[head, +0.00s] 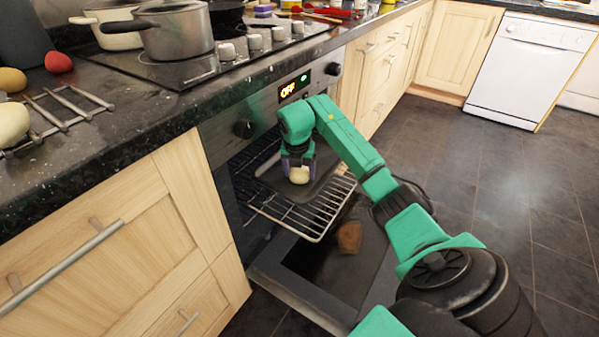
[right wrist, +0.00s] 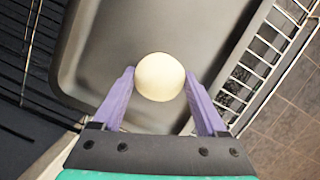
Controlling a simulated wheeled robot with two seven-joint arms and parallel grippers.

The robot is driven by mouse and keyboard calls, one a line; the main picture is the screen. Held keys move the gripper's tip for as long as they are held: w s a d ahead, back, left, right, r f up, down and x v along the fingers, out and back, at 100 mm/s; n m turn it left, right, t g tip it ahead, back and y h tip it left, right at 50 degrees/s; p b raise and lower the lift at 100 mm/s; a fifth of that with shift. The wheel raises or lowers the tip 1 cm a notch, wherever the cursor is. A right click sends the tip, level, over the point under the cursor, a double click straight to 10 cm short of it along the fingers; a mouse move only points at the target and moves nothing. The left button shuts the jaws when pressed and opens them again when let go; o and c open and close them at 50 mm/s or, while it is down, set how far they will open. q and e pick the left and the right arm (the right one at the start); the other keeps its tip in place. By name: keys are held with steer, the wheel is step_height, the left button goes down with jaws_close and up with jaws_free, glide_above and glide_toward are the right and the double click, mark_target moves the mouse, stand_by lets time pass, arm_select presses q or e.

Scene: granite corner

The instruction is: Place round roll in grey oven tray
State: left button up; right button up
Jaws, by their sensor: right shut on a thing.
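The pale round roll (head: 299,175) is between the purple fingers of my right gripper (head: 298,168), which is shut on it. The roll also shows in the right wrist view (right wrist: 160,77), at the fingertips. The grey oven tray (right wrist: 105,45) is under and around the roll in that view; in the head view the tray (head: 322,183) lies on a wire rack pulled out of the oven. The roll is over the tray's near part; I cannot tell whether it touches the tray floor. My left gripper is not in view.
The oven door (head: 325,270) is open and low, with a brown piece (head: 349,237) on it. The wire rack (head: 312,222) sticks out above it. A pale round item (head: 13,122), a red one (head: 59,62) and a metal rack (head: 62,112) are on the counter. Pots (head: 178,32) stand on the hob.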

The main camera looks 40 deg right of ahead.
steer(key=shift+f, duration=0.1)
steer(key=o, duration=1.3)
steer(key=shift+c, duration=0.2)
arm_select(q)
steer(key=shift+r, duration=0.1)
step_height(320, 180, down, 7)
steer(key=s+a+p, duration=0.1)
steer(key=p, duration=0.1)
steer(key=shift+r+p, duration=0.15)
steer(key=shift+p, duration=0.15)
arm_select(e)
steer(key=v, duration=1.2)
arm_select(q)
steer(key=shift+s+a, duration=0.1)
arm_select(e)
steer(key=shift+a, duration=0.1)
